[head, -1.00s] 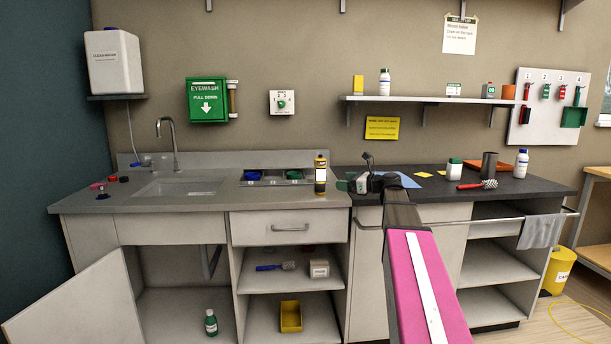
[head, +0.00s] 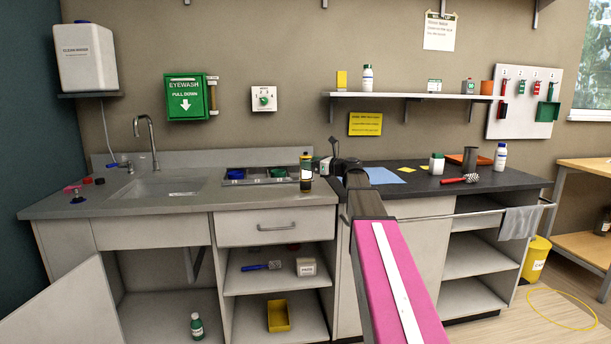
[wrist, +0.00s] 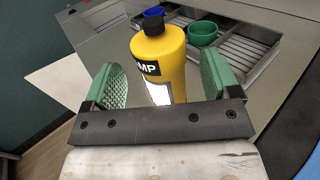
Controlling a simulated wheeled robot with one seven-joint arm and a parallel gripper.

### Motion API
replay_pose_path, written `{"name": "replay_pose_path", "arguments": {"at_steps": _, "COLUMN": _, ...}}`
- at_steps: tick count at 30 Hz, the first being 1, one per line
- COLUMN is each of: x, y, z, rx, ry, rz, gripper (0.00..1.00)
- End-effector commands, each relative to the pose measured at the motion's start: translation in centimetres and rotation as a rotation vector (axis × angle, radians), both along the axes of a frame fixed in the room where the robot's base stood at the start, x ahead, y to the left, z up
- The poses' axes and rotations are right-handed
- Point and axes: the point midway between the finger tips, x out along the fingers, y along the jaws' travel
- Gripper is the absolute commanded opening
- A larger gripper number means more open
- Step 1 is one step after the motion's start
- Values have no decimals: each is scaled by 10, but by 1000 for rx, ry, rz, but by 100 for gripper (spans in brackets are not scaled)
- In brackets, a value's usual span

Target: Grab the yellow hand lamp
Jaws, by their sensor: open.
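The yellow hand lamp (head: 306,172) stands upright on the grey counter, right of the inset tray, near the dark worktop. It is a yellow cylinder with a black cap and a black label. In the wrist view the lamp (wrist: 165,62) shows between my two green finger pads, with part of "LAMP" readable. My gripper (wrist: 163,85) is open, with a visible gap beside the lamp on each side. The dark palm bar hides the lamp's base. In the head view my gripper (head: 326,168) is just right of the lamp, partly hidden by my wrist.
The inset tray (head: 237,181) holds a blue and a green cup. A sink (head: 160,187) is further left. A shelf (head: 420,96) hangs above.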

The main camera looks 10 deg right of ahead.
Motion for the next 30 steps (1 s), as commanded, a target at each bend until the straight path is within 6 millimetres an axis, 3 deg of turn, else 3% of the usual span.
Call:
{"name": "replay_pose_path", "arguments": {"at_steps": 5, "x": 18, "y": 18, "z": 1, "rx": 0, "ry": 0, "rz": 2, "gripper": 82}}
{"name": "replay_pose_path", "arguments": {"at_steps": 13, "x": 19, "y": 21, "z": 0, "rx": 0, "ry": 0, "rz": 0, "gripper": 82}}
{"name": "replay_pose_path", "arguments": {"at_steps": 18, "x": 19, "y": 21, "z": 0, "rx": 0, "ry": 0, "rz": 0, "gripper": 27}}
{"name": "replay_pose_path", "arguments": {"at_steps": 30, "x": 19, "y": 21, "z": 3, "rx": 0, "ry": 0, "rz": 1, "gripper": 25}}
